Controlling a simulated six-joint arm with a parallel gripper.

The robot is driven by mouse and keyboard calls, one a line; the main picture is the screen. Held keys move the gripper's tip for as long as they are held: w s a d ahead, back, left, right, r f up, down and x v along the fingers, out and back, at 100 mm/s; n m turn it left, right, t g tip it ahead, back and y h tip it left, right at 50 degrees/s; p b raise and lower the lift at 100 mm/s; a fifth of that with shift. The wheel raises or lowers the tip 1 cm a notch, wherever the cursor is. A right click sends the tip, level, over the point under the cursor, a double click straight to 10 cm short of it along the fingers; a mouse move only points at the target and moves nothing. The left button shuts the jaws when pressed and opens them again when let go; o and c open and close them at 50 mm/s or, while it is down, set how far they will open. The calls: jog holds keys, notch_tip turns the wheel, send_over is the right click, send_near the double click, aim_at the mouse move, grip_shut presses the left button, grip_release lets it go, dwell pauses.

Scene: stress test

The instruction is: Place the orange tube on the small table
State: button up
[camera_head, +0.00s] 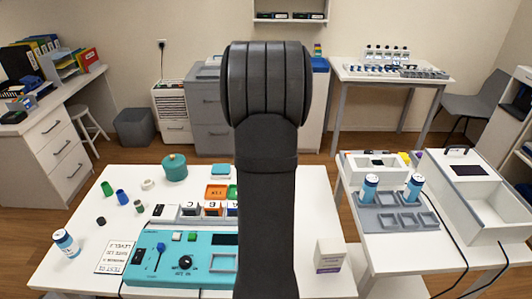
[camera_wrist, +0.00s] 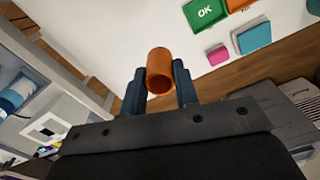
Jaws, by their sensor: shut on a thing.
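My gripper (camera_wrist: 160,78) shows in the wrist view with its two dark blue fingers on either side of the orange tube (camera_wrist: 159,68). It is shut on the tube, whose open round end faces the camera. In the head view my dark arm hides the gripper and the tube. In the wrist view a strip of wooden floor and a white tabletop lie beyond the tube. A smaller white table (camera_head: 402,254) stands at the right in the head view; I cannot tell if it is the small table. The tube is apart from any tabletop, as far as I see.
A large white table (camera_head: 75,218) holds a teal control box (camera_head: 205,272), a teal pot (camera_head: 174,167), small tubes and a white box (camera_head: 330,256). The right table bears a grey rack (camera_head: 385,222) with two blue-and-white bottles and an open bin (camera_head: 500,215). Floor separates the tables.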

notch_tip(320, 180, up, 4)
jog(key=shift+f, duration=0.1)
jog(key=shift+s+d+r, duration=0.1)
jog(key=shift+d+r, duration=0.1)
jog(key=shift+d, duration=0.5)
jog(key=s+d+m, duration=0.3)
jog(key=s+d, duration=0.3)
jog(key=d, duration=0.6)
jog(key=s+d+m, duration=0.4)
jog(key=s+d, duration=0.2)
jog(key=d, duration=0.5)
jog(key=s+d+m, duration=0.3)
jog(key=s+d, duration=0.3)
jog(key=d, duration=0.6)
jog(key=shift+w+f, duration=0.15)
jog(key=shift+f, duration=5.85)
jog(key=shift+f, duration=0.2)
